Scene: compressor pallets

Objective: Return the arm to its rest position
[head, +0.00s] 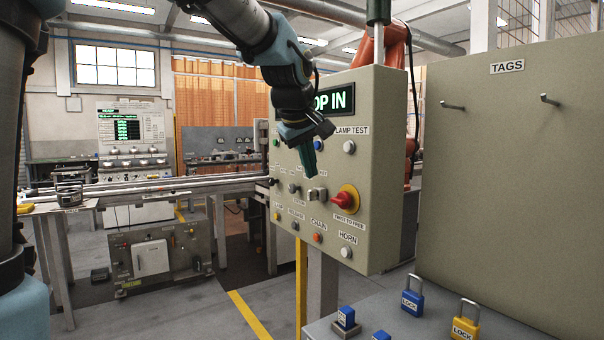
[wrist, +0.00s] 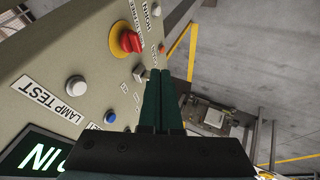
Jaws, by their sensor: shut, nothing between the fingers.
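My arm (head: 266,50) reaches in from the upper left in the head view. My gripper (head: 311,172) is shut and empty, with its green fingers pointing down in front of the control panel (head: 376,110). In the wrist view the two fingers (wrist: 159,85) lie side by side with nothing between them. The fingertips appear close to a small metal switch (head: 316,195) on the panel. Whether they touch it, I cannot tell.
The panel carries a red emergency knob (head: 345,200), a lamp test button (head: 349,147) and several other buttons. Padlocks, blue (head: 412,297) and yellow (head: 465,322), stand on a grey table at lower right. A tag board (head: 510,180) rises behind them. A conveyor (head: 150,188) runs at left.

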